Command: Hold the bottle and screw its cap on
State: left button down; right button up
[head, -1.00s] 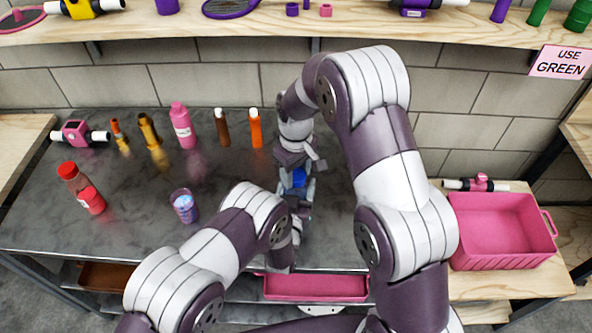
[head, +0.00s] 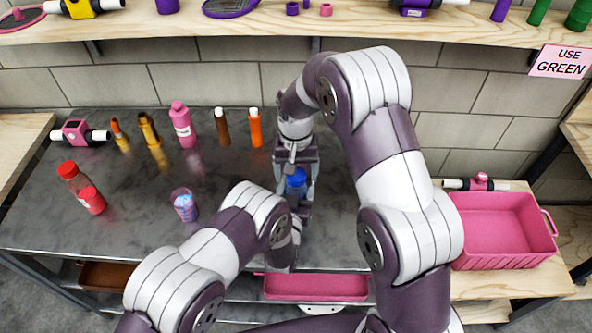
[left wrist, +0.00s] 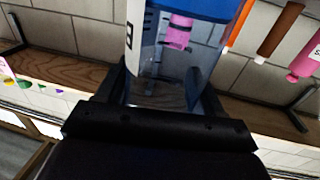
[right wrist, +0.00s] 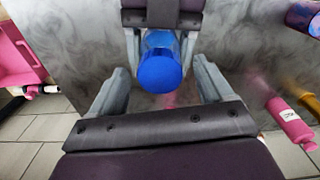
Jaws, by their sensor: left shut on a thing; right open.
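The bottle (left wrist: 165,70) is clear and bluish and stands upright in the left wrist view, between the fingers of my left gripper (left wrist: 165,95), which is shut on it. The blue cap (right wrist: 160,70) sits at the bottle's top in the right wrist view; how tight it is cannot be told. The cap also shows in the head view (head: 296,177). My right gripper (right wrist: 160,85) is open above the cap, one finger to each side with gaps between. My left gripper partly hides the bottle in the head view.
Several bottles, including a pink one (head: 183,124) and an orange one (head: 255,127), stand at the back of the grey table. A red-capped bottle (head: 81,187) and a purple-blue cup (head: 184,204) stand left. A pink bin (head: 490,264) is at right. Bare table lies between.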

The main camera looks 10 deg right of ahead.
notch_tip(320, 180, up, 7)
jog(key=shift+r, duration=0.15)
pick_arm(q)
jog(key=shift+c, duration=0.3)
grip_release()
pick_arm(e)
notch_tip(320, 180, down, 2)
jog(key=shift+f+b, duration=0.2)
jog(key=shift+b, duration=0.95)
pick_arm(q)
jog(key=v, duration=1.2)
jog(key=shift+s+a, duration=0.2)
jog(key=shift+s, duration=0.1)
